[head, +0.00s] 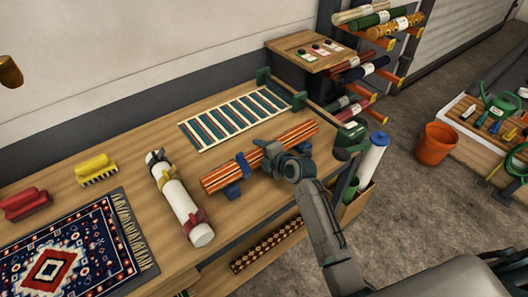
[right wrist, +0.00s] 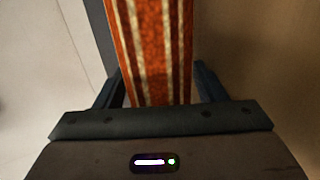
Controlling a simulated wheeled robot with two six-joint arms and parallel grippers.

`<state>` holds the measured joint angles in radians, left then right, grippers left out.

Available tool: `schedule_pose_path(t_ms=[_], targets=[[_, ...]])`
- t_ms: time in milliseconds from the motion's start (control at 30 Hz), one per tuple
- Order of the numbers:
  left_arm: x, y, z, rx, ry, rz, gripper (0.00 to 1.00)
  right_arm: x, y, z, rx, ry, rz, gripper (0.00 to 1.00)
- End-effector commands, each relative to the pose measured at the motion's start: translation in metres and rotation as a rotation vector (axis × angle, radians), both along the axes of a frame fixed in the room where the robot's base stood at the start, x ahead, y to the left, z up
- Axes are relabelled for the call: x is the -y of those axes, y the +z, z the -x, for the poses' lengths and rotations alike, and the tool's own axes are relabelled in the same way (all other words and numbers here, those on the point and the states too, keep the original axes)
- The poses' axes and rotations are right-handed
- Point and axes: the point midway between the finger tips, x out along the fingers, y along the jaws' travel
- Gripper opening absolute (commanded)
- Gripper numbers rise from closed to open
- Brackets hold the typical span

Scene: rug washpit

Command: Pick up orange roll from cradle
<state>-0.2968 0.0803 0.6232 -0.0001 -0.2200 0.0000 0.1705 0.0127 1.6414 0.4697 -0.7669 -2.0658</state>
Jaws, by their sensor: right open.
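The orange roll (head: 222,177), striped with cream and brown, lies on a blue cradle (head: 233,192) on the wooden bench. My right gripper (head: 278,158) is over the roll's middle part and hides some of it. In the right wrist view, the roll (right wrist: 153,50) runs between the two dark fingers of the right gripper (right wrist: 158,88), one on each side. The fingers are open, with a gap beside the roll on the right. My left gripper does not show.
A white roll with straps (head: 180,205) lies left of the cradle. A striped mat (head: 240,118) lies behind it. A patterned rug (head: 70,255), a yellow brush (head: 96,170) and a red brush (head: 25,202) are at left. A rack of rolls (head: 375,55) stands behind right.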

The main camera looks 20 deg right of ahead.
Motion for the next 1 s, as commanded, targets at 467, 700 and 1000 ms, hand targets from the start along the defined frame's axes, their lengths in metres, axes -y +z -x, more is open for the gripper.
schedule_pose_path(t_ms=[467,700,1000], targets=[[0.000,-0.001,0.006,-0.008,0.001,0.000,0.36,0.000,0.002,0.000,0.003,0.000,0.000,0.14],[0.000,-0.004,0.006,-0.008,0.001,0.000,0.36,0.000,0.009,-0.001,0.007,0.001,0.000,0.14],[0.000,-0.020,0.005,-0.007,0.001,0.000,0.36,0.000,0.063,-0.001,0.010,0.002,0.000,0.14]])
